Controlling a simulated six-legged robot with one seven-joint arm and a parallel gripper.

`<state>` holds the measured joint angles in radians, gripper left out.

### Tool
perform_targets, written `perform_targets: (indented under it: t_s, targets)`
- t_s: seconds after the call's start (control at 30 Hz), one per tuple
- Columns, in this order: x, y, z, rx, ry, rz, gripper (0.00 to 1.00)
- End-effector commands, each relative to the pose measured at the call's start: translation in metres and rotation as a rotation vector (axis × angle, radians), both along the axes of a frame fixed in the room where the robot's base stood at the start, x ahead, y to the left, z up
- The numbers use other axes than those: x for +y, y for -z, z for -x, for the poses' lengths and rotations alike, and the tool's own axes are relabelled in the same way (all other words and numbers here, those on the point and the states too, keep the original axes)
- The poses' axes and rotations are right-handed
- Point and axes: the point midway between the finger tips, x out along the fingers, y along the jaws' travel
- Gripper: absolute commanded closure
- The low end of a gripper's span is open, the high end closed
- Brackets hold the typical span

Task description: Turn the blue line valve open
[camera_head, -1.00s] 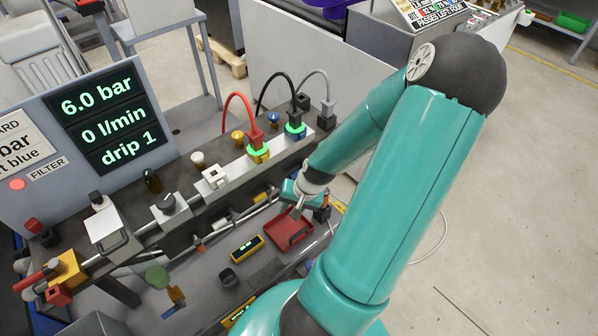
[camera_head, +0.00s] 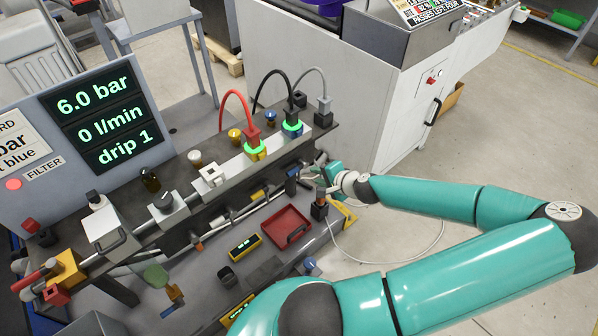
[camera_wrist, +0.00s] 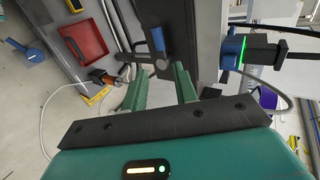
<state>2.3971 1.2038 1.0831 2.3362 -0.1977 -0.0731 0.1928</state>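A small blue handle (camera_wrist: 157,39) with a round metal end shows against the dark side of the bench rail in the wrist view. It looks like the blue line valve's lever; in the head view a small blue part (camera_head: 292,171) shows at the rail's right end. My gripper (camera_wrist: 160,75) is open, its two teal fingers apart. The blue handle lies just beyond the fingertips, between them in the picture, and I cannot tell any contact. In the head view my gripper (camera_head: 326,172) is at the rail's right end, fingertips partly hidden.
A red tray (camera_head: 287,228) lies on the bench shelf, with an orange-and-black connector (camera_head: 319,205) and its white cable nearby. Red (camera_head: 254,135) and black plugs with green rings stand on the manifold above. A display (camera_head: 105,120) reads 6.0 bar, 0 l/min. Floor at right is open.

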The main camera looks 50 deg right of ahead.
Motion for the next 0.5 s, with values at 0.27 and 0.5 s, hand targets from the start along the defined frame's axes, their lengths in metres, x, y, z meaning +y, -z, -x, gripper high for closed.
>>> perform_targets:
  t_s: [0.27,0.5]
  targets:
    - [-0.008,0.027,-0.04,0.0,-0.004,-0.001,0.71]
    - [-0.015,0.051,-0.075,0.002,-0.005,-0.002,0.71]
